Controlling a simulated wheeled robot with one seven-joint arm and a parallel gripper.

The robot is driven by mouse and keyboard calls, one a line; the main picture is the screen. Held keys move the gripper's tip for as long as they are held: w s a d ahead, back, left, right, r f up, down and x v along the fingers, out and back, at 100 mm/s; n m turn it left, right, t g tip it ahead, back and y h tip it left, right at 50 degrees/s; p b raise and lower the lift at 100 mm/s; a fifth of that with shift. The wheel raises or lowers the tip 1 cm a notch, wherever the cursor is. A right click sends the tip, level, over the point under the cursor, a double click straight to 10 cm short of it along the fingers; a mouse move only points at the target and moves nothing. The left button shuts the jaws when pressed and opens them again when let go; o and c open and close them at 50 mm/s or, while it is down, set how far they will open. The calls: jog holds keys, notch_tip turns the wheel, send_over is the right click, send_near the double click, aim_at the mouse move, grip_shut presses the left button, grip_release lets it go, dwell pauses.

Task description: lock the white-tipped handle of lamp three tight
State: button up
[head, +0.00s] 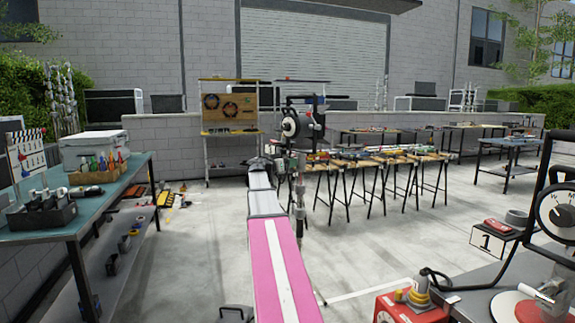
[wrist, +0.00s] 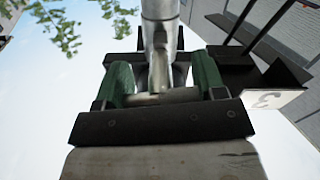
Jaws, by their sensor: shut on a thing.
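Lamp three stands ahead in the head view, a dark lamp head with a round white face (head: 291,126) on an upright stand. Its metal stand tube (wrist: 160,10) rises at the top middle of the wrist view. A card with a 3 (wrist: 268,99) hangs to the right. My gripper (wrist: 162,82) has a green pad on each side of a pale grey handle piece (wrist: 158,72) in front of the tube, and is shut on it. The white tip is not clearly told apart. In the head view my arm reaches the stand, and the gripper is too small there to read.
A teal workbench (head: 75,205) with cases and tools stands at the left. Trestle tables with tools (head: 385,160) stand behind the lamp to the right. A cart with a dial, a red box (head: 410,308) and a number 1 card (head: 490,242) fills the lower right.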

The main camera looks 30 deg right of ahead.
jog(key=o, duration=0.9)
jog(key=shift+a, duration=0.1)
jog(key=a, duration=0.3)
jog(key=s+a, duration=0.1)
jog(key=a, duration=0.3)
jog(key=s+a, duration=0.1)
jog(key=a, duration=0.2)
jog(key=shift+a, duration=0.25)
